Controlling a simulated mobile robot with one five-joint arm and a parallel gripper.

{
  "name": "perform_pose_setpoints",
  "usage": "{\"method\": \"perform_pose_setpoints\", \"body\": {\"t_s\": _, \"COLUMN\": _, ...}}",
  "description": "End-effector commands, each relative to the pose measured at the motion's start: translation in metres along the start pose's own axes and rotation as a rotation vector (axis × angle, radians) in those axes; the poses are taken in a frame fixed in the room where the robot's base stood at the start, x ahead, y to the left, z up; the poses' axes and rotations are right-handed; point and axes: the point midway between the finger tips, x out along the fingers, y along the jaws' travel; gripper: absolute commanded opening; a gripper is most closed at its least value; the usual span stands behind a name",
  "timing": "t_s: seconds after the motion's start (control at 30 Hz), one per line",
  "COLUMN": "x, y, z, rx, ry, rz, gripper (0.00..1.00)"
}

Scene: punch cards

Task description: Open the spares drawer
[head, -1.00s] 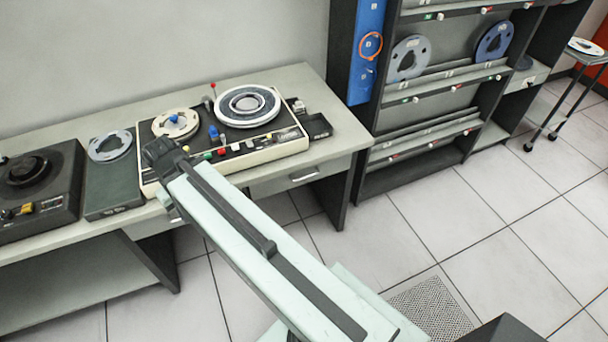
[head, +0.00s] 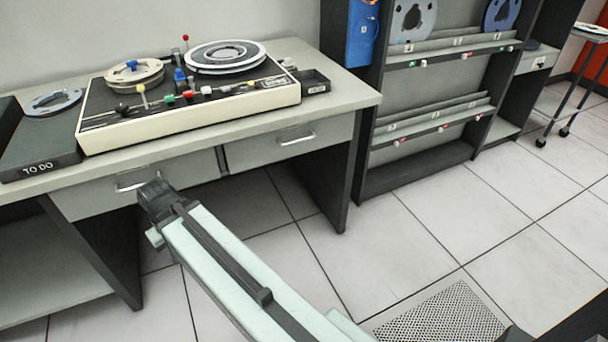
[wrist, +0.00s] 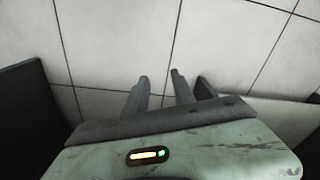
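Two grey drawers sit side by side under the desk top, both closed. The left drawer (head: 88,200) has a metal handle (head: 128,186). The right drawer (head: 330,139) has a similar handle (head: 297,139). I can read no label on either, so I cannot tell which is the spares drawer. My gripper (head: 152,190) appears in front of the left drawer, just by its handle; its fingertips are hard to make out there. In the wrist view my gripper (wrist: 160,77) has its two fingers apart, with only floor between them.
A tape deck (head: 190,123) and a dark box marked "TO DO" (head: 40,168) stand on the desk (head: 345,95). Dark desk side panels (head: 345,180) reach the floor. A reel rack (head: 420,165) stands right. Tiled floor is free around a perforated tile (head: 440,315).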

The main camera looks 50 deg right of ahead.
Motion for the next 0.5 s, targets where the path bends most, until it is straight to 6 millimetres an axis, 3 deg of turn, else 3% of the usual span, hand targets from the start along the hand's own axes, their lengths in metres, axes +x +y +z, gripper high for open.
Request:
{"method": "perform_pose_setpoints", "body": {"t_s": 0.03, "x": 0.038, "y": 0.001, "z": 0.000, "rx": 0.006, "ry": 0.002, "rz": -0.009, "gripper": 0.31}}
{"method": "perform_pose_setpoints", "body": {"t_s": 0.2, "x": 0.087, "y": 0.013, "z": -0.003, "rx": 0.052, "ry": 0.007, "rz": -0.069, "gripper": 0.31}}
{"method": "perform_pose_setpoints", "body": {"t_s": 0.3, "x": 0.112, "y": 0.030, "z": -0.008, "rx": 0.114, "ry": 0.013, "rz": -0.147, "gripper": 0.31}}
{"method": "perform_pose_setpoints", "body": {"t_s": 0.37, "x": 0.117, "y": 0.047, "z": -0.012, "rx": 0.173, "ry": 0.023, "rz": -0.226, "gripper": 0.31}}
{"method": "perform_pose_setpoints", "body": {"t_s": 0.5, "x": 0.101, "y": 0.086, "z": -0.023, "rx": 0.301, "ry": 0.063, "rz": -0.410, "gripper": 0.31}}
